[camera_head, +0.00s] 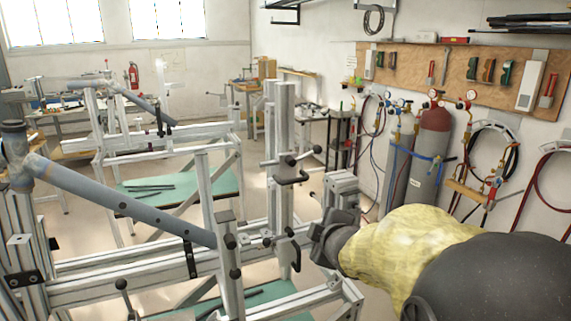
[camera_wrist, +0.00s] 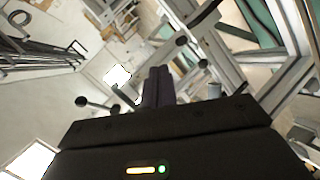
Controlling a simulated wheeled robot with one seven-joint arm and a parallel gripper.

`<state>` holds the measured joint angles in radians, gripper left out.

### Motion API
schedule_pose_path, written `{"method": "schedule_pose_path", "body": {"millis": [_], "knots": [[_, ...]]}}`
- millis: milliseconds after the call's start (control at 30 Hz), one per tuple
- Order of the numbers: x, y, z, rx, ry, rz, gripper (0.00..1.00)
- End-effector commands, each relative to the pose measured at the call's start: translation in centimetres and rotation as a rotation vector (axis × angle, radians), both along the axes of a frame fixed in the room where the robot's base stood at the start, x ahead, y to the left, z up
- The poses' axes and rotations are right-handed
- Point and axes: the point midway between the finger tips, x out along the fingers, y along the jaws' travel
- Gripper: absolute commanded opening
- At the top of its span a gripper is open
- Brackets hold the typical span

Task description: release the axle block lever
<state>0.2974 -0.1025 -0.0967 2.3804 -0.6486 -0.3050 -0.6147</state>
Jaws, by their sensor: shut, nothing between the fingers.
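The frame jig (camera_head: 150,285) is built of pale aluminium profiles with a blue-grey tube (camera_head: 120,207) clamped across it. Several black-handled levers are on its uprights: one on the tall post (camera_head: 290,180), one lower down (camera_head: 295,255). Which one is the axle block lever I cannot tell. My gripper (camera_head: 326,238) is just right of the lower lever; its fingertips are hard to make out there. In the wrist view my gripper's dark fingers (camera_wrist: 158,72) are together and empty. Black ball knobs (camera_wrist: 181,41) and (camera_wrist: 81,101) show on either side, apart from the fingers.
A second similar jig (camera_head: 150,140) stands behind at left. Gas cylinders (camera_head: 428,155) and a tool board (camera_head: 460,75) are along the right wall. The jig's profiles and posts crowd the space left of my gripper. Open floor shows behind the jig.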

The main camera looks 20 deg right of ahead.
Motion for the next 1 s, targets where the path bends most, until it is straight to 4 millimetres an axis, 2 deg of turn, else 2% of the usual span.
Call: {"method": "schedule_pose_path", "body": {"millis": [33,133,200,333,400,500,1000], "knots": [[-0.6,1.8,-3.2,0.139,0.088,-0.069,0.00],[-3.3,5.2,-8.9,0.396,0.275,-0.254,0.00],[-5.9,7.8,-12.3,0.546,0.408,-0.394,0.00],[-10.6,11.7,-16.3,0.719,0.609,-0.618,0.00],[-12.2,12.9,-17.3,0.765,0.672,-0.696,0.00],[-13.3,13.6,-17.8,0.792,0.710,-0.749,0.00],[-13.3,13.6,-17.8,0.794,0.707,-0.750,0.00]]}}
